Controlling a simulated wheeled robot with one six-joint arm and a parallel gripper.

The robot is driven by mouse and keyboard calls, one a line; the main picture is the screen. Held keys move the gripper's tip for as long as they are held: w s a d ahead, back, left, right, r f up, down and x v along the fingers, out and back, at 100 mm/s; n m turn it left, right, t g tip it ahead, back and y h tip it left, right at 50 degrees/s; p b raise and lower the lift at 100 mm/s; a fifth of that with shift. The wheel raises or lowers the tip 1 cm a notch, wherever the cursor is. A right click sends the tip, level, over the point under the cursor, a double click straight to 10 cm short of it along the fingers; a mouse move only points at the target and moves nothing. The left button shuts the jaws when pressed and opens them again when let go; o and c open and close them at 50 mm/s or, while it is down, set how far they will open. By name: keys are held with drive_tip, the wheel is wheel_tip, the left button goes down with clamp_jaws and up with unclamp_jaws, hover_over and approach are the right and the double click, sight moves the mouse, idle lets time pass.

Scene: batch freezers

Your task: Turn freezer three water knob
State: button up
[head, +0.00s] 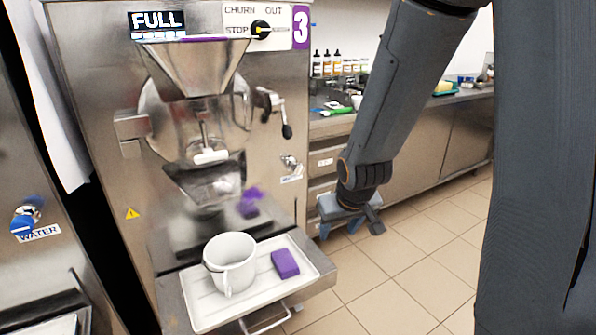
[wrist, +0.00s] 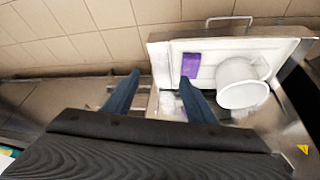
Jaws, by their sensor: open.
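Freezer three (head: 270,110) is the steel machine with a purple "3" sign at its top right. A small metal knob (head: 290,162) sits low on the right of its front, above a small white label too blurred to read. My gripper (head: 340,228) is to the right of the freezer and lower than this knob, apart from it and pointing downward. In the wrist view, its two blue fingers (wrist: 158,85) are spread with nothing between them. I cannot make out the knob in the wrist view.
A white tray (head: 198,312) below the freezer's spout holds a white pitcher (head: 230,262) and a purple block (head: 285,263). Another machine at left has a blue knob (head: 24,222) labelled WATER. A steel counter (head: 430,125) stands behind. Tiled floor at right is clear.

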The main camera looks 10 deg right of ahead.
drive_tip(key=w+d+f+n+t+y+b, duration=0.15)
drive_tip(key=w+t, duration=0.35)
drive_tip(key=w, duration=0.9)
drive_tip(key=n+t+y+b, duration=0.2)
drive_tip(key=t+y, duration=0.3)
drive_tip(key=t, duration=0.2)
approach(300, 171)
drive_tip(key=w, duration=0.1)
drive_tip(key=shift+m+h, duration=0.25)
drive_tip(key=x, duration=0.8)
drive_tip(key=shift+a, duration=0.3)
drive_tip(key=shift+s, duration=0.1)
drive_tip(key=shift+c, duration=0.2)
drive_tip(key=c, duration=1)
